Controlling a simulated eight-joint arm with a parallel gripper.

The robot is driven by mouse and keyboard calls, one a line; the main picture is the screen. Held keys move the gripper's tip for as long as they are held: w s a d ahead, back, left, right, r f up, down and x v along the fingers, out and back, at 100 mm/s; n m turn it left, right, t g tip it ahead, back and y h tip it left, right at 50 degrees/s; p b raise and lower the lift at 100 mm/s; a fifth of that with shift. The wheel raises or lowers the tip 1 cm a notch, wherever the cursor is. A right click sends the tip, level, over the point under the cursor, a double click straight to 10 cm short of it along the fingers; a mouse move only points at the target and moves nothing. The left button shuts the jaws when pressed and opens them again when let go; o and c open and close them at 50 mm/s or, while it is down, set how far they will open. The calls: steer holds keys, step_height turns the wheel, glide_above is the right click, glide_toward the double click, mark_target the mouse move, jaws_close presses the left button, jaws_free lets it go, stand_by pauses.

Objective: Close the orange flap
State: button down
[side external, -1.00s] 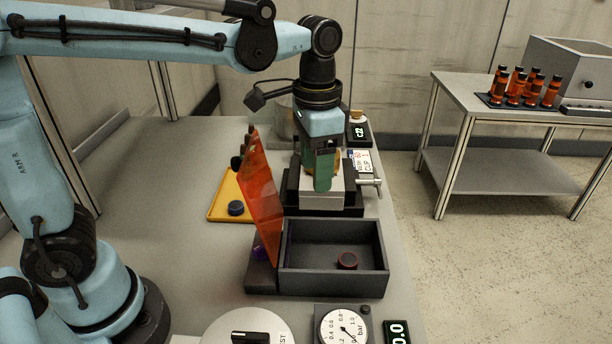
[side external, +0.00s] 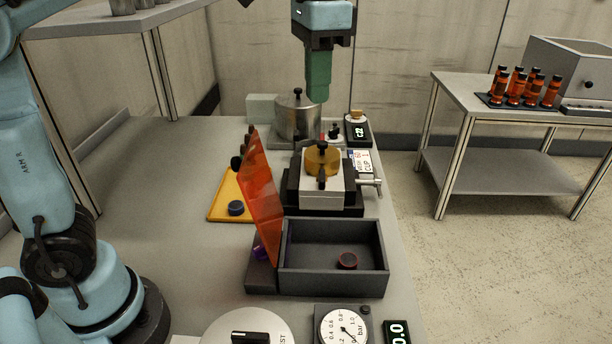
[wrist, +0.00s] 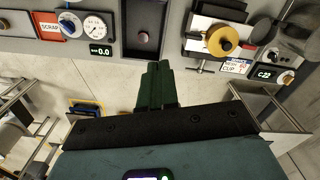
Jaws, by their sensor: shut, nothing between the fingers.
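The orange flap (side external: 262,200) is a translucent panel standing up, leaning slightly left, along the left side of a dark open box (side external: 333,284). My gripper (side external: 318,98), with green fingers, is shut and empty.
A clamp block with a brass-coloured knob (side external: 322,160) stands behind the box. A metal pot (side external: 297,116) is further back. A gauge (side external: 343,327) stands in front.

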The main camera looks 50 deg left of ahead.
steer(key=s+a+r+n+h, duration=0.2)
steer(key=s+a+r+n, duration=0.3)
steer(key=a, duration=0.4)
steer(key=s+a+n+t+h, duration=0.1)
steer(key=s+a+n+t, duration=0.1)
steer(key=s+n, duration=0.35)
steer(key=s+a+n+t+h, duration=0.1)
steer(key=s+a+n, duration=0.15)
steer(key=s, duration=0.55)
steer(key=w+x, duration=0.1)
steer(key=x, duration=1.5)
steer(key=shift+d+r, duration=0.25)
steer(key=shift+d, duration=0.05)
steer(key=shift+w, duration=0.1)
